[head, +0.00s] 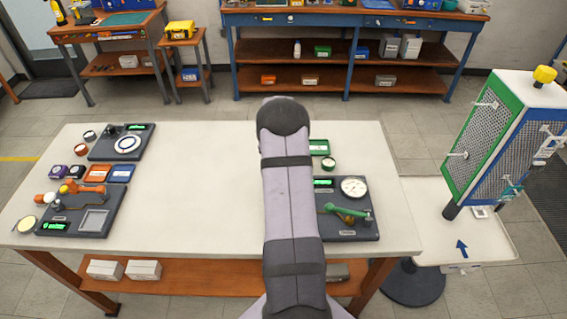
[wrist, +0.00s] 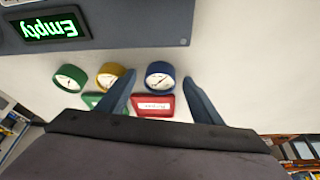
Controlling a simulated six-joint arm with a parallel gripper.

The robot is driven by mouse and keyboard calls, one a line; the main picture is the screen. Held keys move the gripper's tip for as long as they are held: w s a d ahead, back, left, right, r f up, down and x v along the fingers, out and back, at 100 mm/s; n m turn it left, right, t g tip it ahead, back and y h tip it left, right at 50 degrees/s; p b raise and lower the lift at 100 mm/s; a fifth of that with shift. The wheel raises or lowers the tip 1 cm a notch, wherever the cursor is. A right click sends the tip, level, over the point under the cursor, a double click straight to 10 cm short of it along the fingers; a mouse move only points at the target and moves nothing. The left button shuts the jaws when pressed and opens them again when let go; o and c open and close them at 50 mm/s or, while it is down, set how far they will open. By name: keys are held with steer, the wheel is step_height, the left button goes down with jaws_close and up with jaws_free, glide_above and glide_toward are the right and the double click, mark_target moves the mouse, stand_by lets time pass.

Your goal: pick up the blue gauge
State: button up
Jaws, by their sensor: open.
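The blue gauge (wrist: 160,75), round with a blue rim and white dial, lies on the pale tabletop in the wrist view. My gripper (wrist: 158,79) is open, and in that view the gauge appears between its two dark fingertips, closer to the left one. I cannot tell how high the fingers are above it. In the head view my own arm covers the gripper and the blue gauge.
A yellow gauge (wrist: 109,75) and a green gauge (wrist: 69,78) stand to the left of the blue one. A red tray (wrist: 153,105) and a green tray (head: 319,147) lie close by. A dark panel (wrist: 130,22) with an "Empty" display borders the gauges.

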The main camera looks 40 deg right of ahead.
steer(key=c, duration=1.2)
steer(key=shift+r, duration=0.1)
